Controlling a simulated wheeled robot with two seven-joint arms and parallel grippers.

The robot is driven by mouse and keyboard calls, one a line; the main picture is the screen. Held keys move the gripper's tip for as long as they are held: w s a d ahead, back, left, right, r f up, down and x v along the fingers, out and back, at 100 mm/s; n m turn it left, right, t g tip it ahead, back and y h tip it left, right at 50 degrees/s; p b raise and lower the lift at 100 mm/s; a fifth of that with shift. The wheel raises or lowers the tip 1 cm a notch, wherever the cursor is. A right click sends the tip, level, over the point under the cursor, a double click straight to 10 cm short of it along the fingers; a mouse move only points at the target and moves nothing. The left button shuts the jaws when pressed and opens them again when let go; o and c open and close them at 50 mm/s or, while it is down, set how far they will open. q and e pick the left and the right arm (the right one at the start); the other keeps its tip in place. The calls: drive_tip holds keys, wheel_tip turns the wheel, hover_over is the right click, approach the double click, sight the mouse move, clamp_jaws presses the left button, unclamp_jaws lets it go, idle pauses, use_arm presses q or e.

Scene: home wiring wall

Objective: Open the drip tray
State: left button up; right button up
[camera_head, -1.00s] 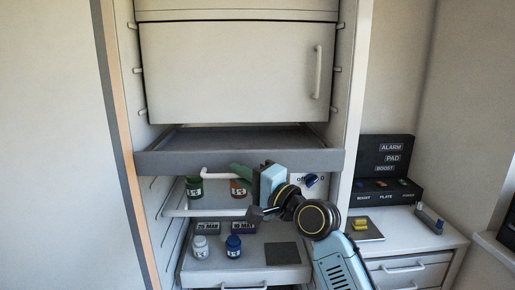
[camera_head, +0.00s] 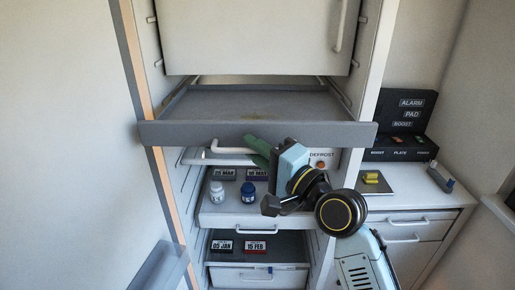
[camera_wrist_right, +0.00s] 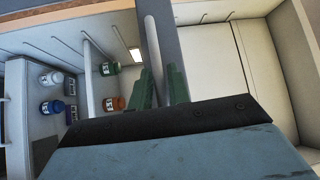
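The drip tray (camera_head: 258,133) is a wide, shallow dark grey tray under the closed upper compartment. It stands out towards me, with part of its floor and a yellowish stain showing. A white bar handle (camera_head: 235,149) is at its front, just below the front edge; it also shows in the right wrist view (camera_wrist_right: 153,45). My right gripper (camera_head: 258,149) has green fingers at the right end of this handle. In the right wrist view the bar runs between the fingers (camera_wrist_right: 161,85), which seem closed on it. My left gripper is not in view.
Below the tray, a lower shelf holds a white bottle (camera_head: 217,191), a blue bottle (camera_head: 248,192) and date labels. A further drawer (camera_head: 258,278) is beneath. A counter with a black panel box (camera_head: 398,147) stands right. A grey slab-like thing (camera_head: 163,268) is at lower left.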

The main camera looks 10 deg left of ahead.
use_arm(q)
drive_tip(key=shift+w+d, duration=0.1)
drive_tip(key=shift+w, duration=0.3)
use_arm(e)
drive_tip(key=shift+o, duration=1.3)
drive_tip(key=shift+d, duration=0.1)
